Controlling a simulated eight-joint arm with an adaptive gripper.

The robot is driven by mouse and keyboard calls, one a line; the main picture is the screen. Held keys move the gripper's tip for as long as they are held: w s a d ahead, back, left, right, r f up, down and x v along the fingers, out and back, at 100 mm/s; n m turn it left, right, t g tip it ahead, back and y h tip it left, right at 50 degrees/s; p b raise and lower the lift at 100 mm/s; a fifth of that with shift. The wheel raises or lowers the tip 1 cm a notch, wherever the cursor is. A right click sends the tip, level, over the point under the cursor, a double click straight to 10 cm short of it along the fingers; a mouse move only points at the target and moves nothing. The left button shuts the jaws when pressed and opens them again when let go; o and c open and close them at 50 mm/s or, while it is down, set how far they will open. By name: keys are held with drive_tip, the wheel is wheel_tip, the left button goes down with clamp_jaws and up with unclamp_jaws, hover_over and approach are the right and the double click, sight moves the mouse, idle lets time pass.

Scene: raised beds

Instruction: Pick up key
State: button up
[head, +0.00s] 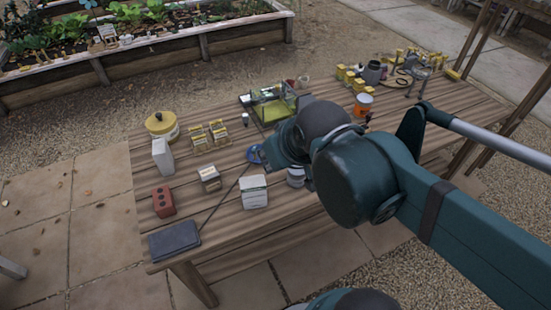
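I cannot make out a key anywhere in the head view; it may be too small to tell or hidden behind my arm. The wooden table (230,230) carries many small items. My arm reaches in from the right over the middle of the table. The end of the arm, where my gripper (277,150) sits, is mostly covered by my own wrist. Its fingers do not show clearly, so I cannot tell whether they are open or shut, or on what.
A yellow-lidded tub (161,125), red block (163,201), dark flat case (174,240), white box (254,192) and small box (209,179) stand at left. A green-yellow tray (275,108) is behind my wrist. An orange-and-white cup (363,104) stands right. The front left tabletop has bare patches.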

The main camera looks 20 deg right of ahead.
drive_tip(key=shift+s+m, duration=0.25)
drive_tip(key=shift+m, duration=0.05)
drive_tip(key=shift+o, duration=0.5)
drive_tip(key=w+d+f+m+g+h+b, duration=0.15)
drive_tip(key=w+d+m, duration=0.4)
drive_tip(key=d, duration=0.55)
drive_tip(key=w+d+f+m+g+h+b, duration=0.1)
drive_tip(key=w+d+f+m+g+h, duration=0.15)
drive_tip(key=w+d+m, duration=0.6)
drive_tip(key=d+f+m+g, duration=0.1)
drive_tip(key=d+f+m, duration=0.1)
drive_tip(key=d+f, duration=0.3)
drive_tip(key=s+d+f+m+g+b, duration=0.1)
drive_tip(key=d+f, duration=0.3)
drive_tip(key=d, duration=0.9)
drive_tip(key=s+d+f+m+g, duration=0.1)
drive_tip(key=d+f+m+g, duration=0.1)
drive_tip(key=d+f, duration=0.3)
drive_tip(key=d+m, duration=0.1)
drive_tip(key=d, duration=0.3)
drive_tip(key=shift+s+d+f+m, duration=0.15)
drive_tip(key=shift+d+f+m, duration=0.15)
drive_tip(key=shift+m, duration=0.1)
